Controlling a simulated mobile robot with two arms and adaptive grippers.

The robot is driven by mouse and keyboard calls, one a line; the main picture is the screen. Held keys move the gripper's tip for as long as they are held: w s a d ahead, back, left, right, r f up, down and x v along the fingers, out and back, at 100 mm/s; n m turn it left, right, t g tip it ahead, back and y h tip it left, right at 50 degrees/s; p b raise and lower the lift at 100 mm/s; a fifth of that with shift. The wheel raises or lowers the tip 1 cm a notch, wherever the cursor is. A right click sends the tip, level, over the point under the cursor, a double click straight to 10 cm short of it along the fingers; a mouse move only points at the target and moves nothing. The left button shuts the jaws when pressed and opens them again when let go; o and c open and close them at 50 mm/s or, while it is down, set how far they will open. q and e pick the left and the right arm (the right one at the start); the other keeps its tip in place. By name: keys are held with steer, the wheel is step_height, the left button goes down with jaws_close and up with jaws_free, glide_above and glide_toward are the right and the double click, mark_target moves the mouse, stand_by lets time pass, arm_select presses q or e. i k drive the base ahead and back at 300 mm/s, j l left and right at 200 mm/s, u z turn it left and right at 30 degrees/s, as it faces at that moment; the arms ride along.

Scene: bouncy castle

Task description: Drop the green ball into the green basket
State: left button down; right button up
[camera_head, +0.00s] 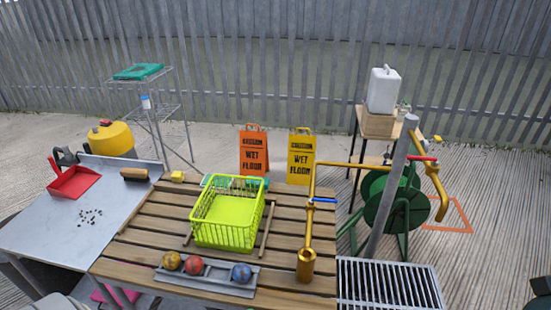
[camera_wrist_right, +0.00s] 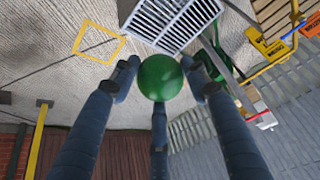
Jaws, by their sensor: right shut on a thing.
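The green ball (camera_wrist_right: 160,70) is held between the dark fingers of my right gripper (camera_wrist_right: 160,80) in the right wrist view. The gripper is shut on it, in the air, with paving and a metal grate behind. The green basket (camera_head: 228,210) is a bright yellow-green open wire-style basket, upright on the slatted wooden table (camera_head: 140,237) in the head view. Its floor looks empty. My left gripper is not in view.
A grey tray (camera_head: 208,278) with yellow, red and blue balls lies before the basket. A brass pipe (camera_head: 308,225) stands at the table's right, beside a leaning grey post (camera_head: 390,190) and a floor grate (camera_head: 388,284). Orange and yellow wet floor signs (camera_head: 302,158) stand behind.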

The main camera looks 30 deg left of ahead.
mark_target(223, 204)
steer(key=u, duration=1.3)
steer(key=i+j, duration=0.2)
steer(key=i+j+z, duration=0.15)
steer(key=j, duration=0.3)
steer(key=i+j, duration=0.25)
steer(key=i+j+z, duration=0.15)
steer(key=j, duration=0.3)
steer(key=i+j, duration=0.2)
steer(key=j, duration=0.15)
steer(key=i+j+z, duration=0.15)
steer(key=j, duration=0.2)
